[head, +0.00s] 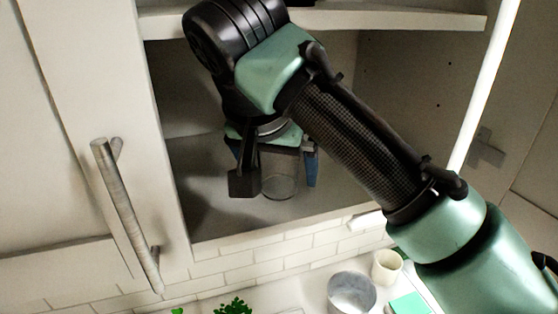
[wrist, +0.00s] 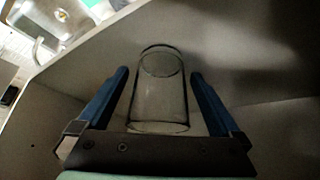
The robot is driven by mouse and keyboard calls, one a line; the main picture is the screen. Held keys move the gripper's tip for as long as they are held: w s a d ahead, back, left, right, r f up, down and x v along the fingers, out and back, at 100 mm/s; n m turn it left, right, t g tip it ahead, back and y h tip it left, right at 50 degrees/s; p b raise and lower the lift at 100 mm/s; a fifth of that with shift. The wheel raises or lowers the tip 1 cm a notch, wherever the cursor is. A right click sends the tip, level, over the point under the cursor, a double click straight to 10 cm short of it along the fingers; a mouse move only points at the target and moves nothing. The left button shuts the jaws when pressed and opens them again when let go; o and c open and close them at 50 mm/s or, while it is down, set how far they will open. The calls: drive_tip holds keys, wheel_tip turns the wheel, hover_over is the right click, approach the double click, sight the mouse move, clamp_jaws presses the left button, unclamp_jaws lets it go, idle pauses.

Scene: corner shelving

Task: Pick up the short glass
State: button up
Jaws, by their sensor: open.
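The short glass (head: 281,178) is clear and stands on the bottom board of the open corner cabinet in the head view. The upper part of the glass is partly hidden by my gripper (head: 275,182). In the wrist view the glass (wrist: 160,92) lies between the two blue fingers of my gripper (wrist: 163,82). The fingers are open, one on each side of the glass, with a visible gap on both sides.
The cabinet floor (head: 215,205) around the glass looks clear. A cabinet door with a metal handle (head: 128,210) is at left. Below are a metal bowl (head: 352,292), a cream cup (head: 386,267) and a green plant (head: 233,306).

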drive_tip(key=shift+w+f, duration=0.1)
drive_tip(key=shift+f, duration=0.15)
drive_tip(key=shift+c, duration=0.7)
clamp_jaws()
drive_tip(key=shift+b, duration=1.05)
